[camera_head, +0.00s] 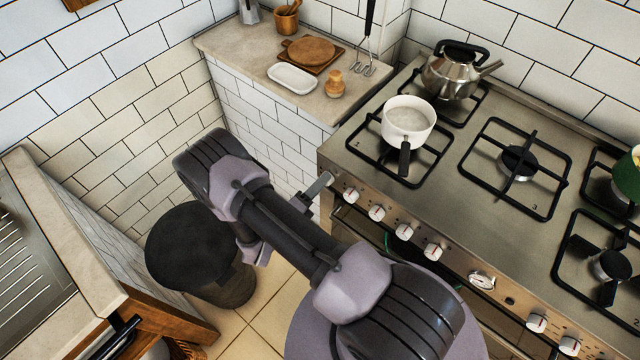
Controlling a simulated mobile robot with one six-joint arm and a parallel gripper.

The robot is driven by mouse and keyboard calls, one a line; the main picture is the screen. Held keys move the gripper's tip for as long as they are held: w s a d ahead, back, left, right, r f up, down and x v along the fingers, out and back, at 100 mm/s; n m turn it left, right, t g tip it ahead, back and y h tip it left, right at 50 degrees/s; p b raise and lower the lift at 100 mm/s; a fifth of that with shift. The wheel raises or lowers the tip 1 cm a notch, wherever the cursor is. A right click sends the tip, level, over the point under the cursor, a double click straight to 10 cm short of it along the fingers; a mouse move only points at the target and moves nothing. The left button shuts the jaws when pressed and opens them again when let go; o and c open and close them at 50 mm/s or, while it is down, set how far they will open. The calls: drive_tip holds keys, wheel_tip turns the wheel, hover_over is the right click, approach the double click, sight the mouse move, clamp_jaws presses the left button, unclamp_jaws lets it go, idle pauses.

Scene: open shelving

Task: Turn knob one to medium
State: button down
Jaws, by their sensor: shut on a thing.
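My gripper (319,187) is at the left end of the stove's front panel, beyond my arm. Its jaws are shut at the place of the end knob, knob one, left of the first clearly visible knob (351,195). The fingers hide knob one, so its setting cannot be read. Several white-faced knobs run along the stove's (463,190) steel front to the right. A white saucepan (408,120) stands on the front left burner, its dark handle pointing to the front.
A kettle (455,70) stands on the back left burner. A green pot (628,175) is at the right edge. The left counter (235,45) holds a white dish (292,78), a wooden board and a small jar (335,84). Another counter (70,225) stands at the left.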

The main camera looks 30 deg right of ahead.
drive_tip(key=shift+f+n+g+b, duration=0.15)
drive_tip(key=shift+n+g+b, duration=0.25)
drive_tip(key=shift+n, duration=4.1)
drive_tip(key=c, duration=1)
unclamp_jaws()
drive_tip(key=shift+o, duration=0.2)
drive_tip(key=shift+a, duration=0.1)
drive_tip(key=p+v, duration=0.3)
drive_tip(key=v, duration=1.4)
drive_tip(key=shift+a, duration=0.2)
drive_tip(key=shift+w, duration=0.1)
